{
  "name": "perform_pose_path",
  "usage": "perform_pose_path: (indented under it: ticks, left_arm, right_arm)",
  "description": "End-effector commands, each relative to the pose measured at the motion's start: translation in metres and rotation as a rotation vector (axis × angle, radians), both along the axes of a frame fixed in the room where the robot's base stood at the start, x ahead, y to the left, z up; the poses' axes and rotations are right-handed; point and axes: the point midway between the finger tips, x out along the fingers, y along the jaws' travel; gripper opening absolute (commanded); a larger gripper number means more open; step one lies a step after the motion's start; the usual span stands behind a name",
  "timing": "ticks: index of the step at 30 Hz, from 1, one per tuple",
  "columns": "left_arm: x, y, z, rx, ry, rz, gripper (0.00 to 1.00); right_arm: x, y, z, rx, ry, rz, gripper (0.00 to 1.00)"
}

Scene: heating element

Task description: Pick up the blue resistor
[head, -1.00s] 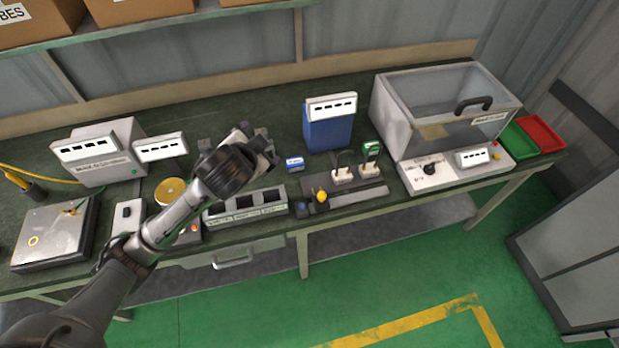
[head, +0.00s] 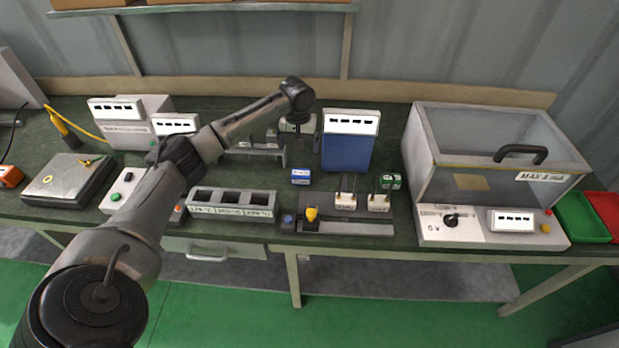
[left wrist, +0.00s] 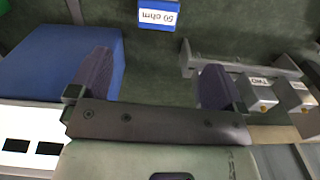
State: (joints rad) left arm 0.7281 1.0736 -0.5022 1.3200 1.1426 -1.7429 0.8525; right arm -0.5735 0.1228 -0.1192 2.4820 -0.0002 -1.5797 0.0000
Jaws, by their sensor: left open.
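The blue resistor (head: 301,177) is a small blue block with a white label. It sits on the dark green bench top, in front of the blue meter box. In the left wrist view the blue resistor (left wrist: 158,14) shows at the top edge, partly cut off, with its "50 ohm" label upside down. My left gripper (head: 298,127) is behind and above it in the head view. My right gripper is not in view.
The blue meter box (head: 346,148) stands right of my gripper. A grey rack (head: 252,152) with metal blocks is to the left. A three-slot holder (head: 232,203) and a board with white plugs (head: 345,201) lie nearer the front. A green block (head: 391,181) sits right.

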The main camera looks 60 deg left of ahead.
Motion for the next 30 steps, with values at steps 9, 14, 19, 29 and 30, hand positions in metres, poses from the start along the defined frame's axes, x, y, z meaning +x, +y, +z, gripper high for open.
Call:
perform_pose_path:
  ticks: [9, 14, 19, 29, 30]
  left_arm:
    - [0.0, -0.001, -0.037, 0.001, 0.004, 0.067, 0.96]
    - [0.0, -0.001, -0.063, 0.002, 0.002, 0.064, 0.96]
    - [0.0, -0.001, -0.081, 0.002, 0.001, 0.064, 0.96]
    - [0.0, -0.001, -0.094, 0.002, -0.001, 0.063, 0.96]
    - [0.0, 0.0, -0.097, 0.002, -0.001, 0.064, 0.96]
  right_arm:
    - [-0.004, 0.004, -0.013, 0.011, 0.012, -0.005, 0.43]
    - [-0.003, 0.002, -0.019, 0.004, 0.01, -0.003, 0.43]
    - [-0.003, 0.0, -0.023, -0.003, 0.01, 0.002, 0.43]
    - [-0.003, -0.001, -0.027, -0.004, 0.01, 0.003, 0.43]
    - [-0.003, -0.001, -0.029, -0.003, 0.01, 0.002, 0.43]
